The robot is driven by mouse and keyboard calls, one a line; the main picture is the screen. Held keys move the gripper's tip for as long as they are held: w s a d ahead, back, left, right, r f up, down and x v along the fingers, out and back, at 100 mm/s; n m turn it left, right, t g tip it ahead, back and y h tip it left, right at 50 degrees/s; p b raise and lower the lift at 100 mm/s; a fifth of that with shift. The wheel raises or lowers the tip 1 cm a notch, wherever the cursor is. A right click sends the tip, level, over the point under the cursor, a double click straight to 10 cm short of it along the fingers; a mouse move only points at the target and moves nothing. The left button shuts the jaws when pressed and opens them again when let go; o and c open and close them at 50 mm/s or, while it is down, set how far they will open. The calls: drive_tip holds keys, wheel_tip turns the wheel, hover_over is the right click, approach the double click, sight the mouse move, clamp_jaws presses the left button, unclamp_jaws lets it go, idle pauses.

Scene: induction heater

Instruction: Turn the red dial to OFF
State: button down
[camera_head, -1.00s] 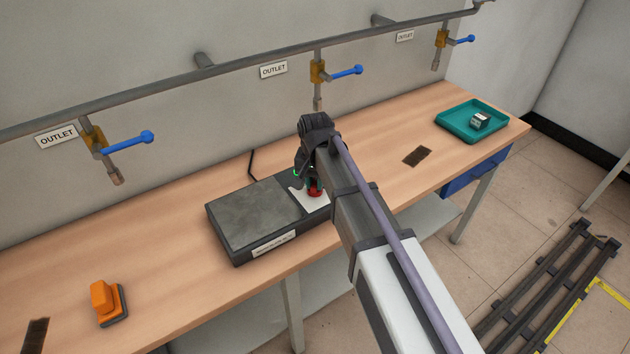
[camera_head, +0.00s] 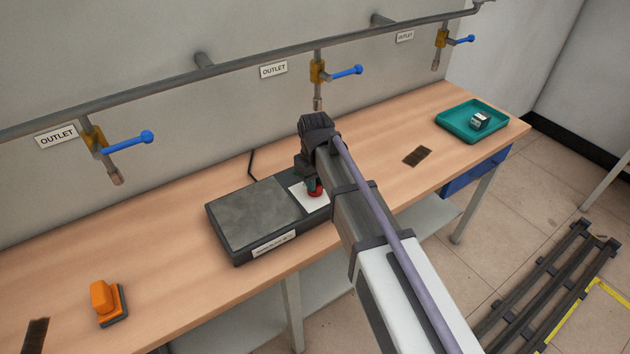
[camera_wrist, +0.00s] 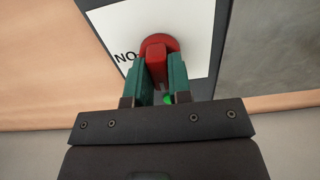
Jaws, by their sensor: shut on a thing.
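The red dial (camera_head: 315,190) sits on the white panel (camera_head: 299,190) at the right end of the induction heater (camera_head: 258,212). In the wrist view, the round red dial (camera_wrist: 158,44) has a raised grip bar. My gripper (camera_wrist: 157,72) has its two green fingers on either side of that bar and is shut on it. Letters that look like "NO" (camera_wrist: 125,57) show on the panel left of the dial. A small green spot (camera_wrist: 168,99) shows between the fingers. In the head view my wrist partly covers the dial and panel, and no OFF mark shows.
The heater stands on a wooden bench (camera_head: 180,262). An orange-handled object (camera_head: 106,302) lies at the front left, and a teal tray (camera_head: 452,122) with a small item is at the right end. Pipes with blue-handled valves (camera_head: 344,72) run along the wall behind.

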idle(0.4)
drive_tip(key=c, duration=1)
unclamp_jaws()
drive_tip(key=shift+c, duration=0.2)
wheel_tip(320, 180, up, 11)
drive_tip(key=p, duration=1)
drive_tip(key=shift+p, duration=0.4)
drive_tip(key=shift+f, duration=0.1)
